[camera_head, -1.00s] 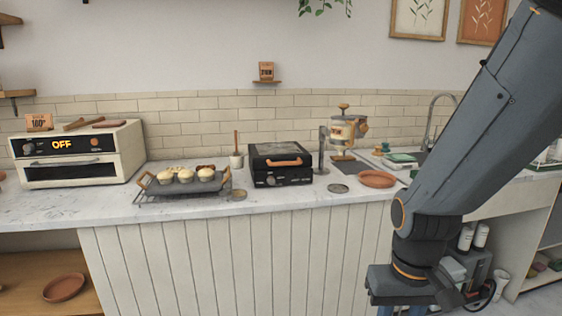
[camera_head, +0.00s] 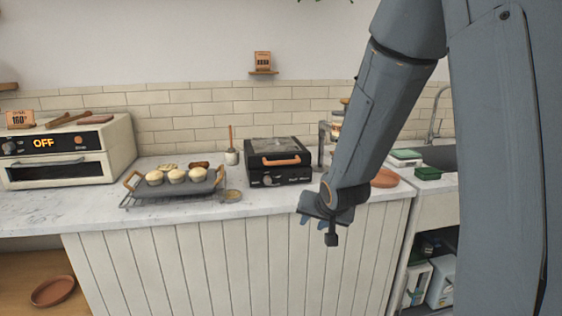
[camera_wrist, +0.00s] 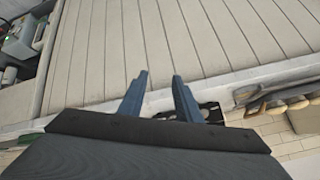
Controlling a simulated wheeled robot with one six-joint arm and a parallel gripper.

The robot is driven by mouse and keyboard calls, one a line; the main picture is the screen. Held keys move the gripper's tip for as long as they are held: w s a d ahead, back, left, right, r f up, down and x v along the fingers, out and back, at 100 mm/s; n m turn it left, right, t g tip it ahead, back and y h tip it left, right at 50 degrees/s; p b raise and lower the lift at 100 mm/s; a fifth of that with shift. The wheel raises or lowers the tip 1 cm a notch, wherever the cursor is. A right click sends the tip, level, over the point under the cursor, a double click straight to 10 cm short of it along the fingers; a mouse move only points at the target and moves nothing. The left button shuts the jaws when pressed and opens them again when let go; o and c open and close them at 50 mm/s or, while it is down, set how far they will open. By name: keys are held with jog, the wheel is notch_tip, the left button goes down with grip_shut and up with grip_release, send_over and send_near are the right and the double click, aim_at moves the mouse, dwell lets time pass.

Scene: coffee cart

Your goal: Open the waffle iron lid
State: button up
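The waffle iron (camera_head: 280,175) is a black box on the marble counter with an orange-brown handle (camera_head: 282,161) across the front of its lid. Its lid is down. My gripper (camera_head: 312,207) is in front of the counter edge, to the right of and lower than the waffle iron in the head view. In the wrist view my gripper (camera_wrist: 160,84) has its two blue fingers apart with nothing between them. A dark part of the waffle iron (camera_wrist: 212,111) shows beyond the fingers, partly hidden by them.
A wire tray with muffins (camera_head: 128,196) stands left of the waffle iron, and an oven (camera_head: 100,170) reading OFF is farther left. A small cup with a stick (camera_head: 231,157) and a round disc (camera_head: 232,196) are close by. A terracotta plate (camera_head: 386,178) is partly behind my arm.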

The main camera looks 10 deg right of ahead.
aim_at(285, 163)
jog(key=w+r+m+t+y, duration=0.2)
jog(key=w+t, duration=0.1)
jog(key=w, duration=0.2)
jog(key=w+r+m+t+y, duration=0.2)
jog(key=w+t, duration=0.1)
jog(key=w, duration=0.3)
jog(key=w+r+m+t+y, duration=0.2)
jog(key=w, duration=0.4)
jog(key=shift+w+m+t, duration=0.2)
jog(key=shift+m+t, duration=0.2)
jog(key=shift+w+a+r+m+t+y, duration=0.1)
jog(key=shift+r+m+t+y, duration=0.2)
jog(key=shift+y, duration=0.2)
jog(key=shift+a+r+m+t+y, duration=0.1)
jog(key=shift+r+m+t+y, duration=0.15)
jog(key=shift+y, duration=0.25)
jog(key=shift+p+x, duration=0.7)
jog(key=shift+x, duration=3.1)
jog(key=shift+r, duration=0.1)
grip_shut()
